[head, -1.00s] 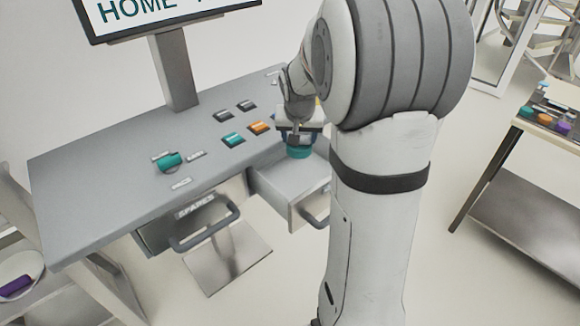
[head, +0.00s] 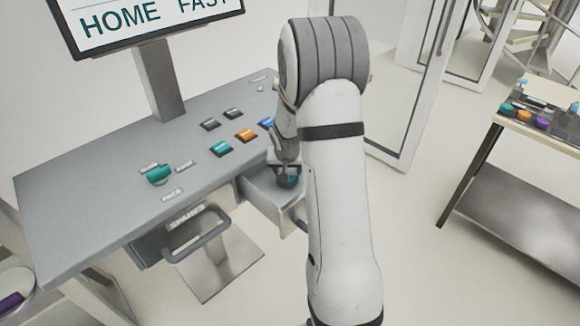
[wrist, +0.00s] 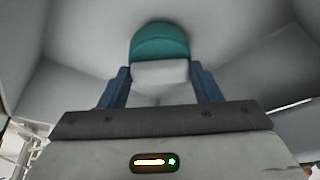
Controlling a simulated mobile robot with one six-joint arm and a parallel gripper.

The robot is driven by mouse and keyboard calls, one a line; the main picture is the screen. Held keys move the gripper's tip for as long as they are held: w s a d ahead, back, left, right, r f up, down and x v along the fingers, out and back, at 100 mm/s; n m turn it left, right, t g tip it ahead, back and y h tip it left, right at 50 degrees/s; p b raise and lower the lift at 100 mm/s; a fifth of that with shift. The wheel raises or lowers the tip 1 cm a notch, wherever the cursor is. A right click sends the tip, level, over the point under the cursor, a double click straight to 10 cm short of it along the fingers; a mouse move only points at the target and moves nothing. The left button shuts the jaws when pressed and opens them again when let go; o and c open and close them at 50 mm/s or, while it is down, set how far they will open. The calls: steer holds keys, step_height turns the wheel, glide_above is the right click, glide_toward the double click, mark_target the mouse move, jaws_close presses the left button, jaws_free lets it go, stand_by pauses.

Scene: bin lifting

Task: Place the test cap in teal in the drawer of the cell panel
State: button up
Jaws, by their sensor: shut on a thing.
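The teal test cap (wrist: 160,42) is between the blue fingers of my gripper (wrist: 162,82) in the wrist view, with grey drawer walls around it. My gripper is shut on the cap. In the head view the cap (head: 288,181) shows below my gripper (head: 287,170), within the opening of the pulled-out right drawer (head: 262,201) of the cell panel (head: 100,190). My arm hides the right part of this drawer. I cannot tell whether the cap touches the drawer floor.
The panel top carries a teal knob (head: 159,174) and several coloured switches, including an orange one (head: 246,135). The SPARES drawer (head: 150,247) with its handle is left of the open drawer. A side table (head: 545,130) with coloured caps stands at right.

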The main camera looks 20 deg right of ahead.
steer(key=shift+f, duration=0.55)
steer(key=shift+f, duration=0.1)
steer(key=o, duration=1)
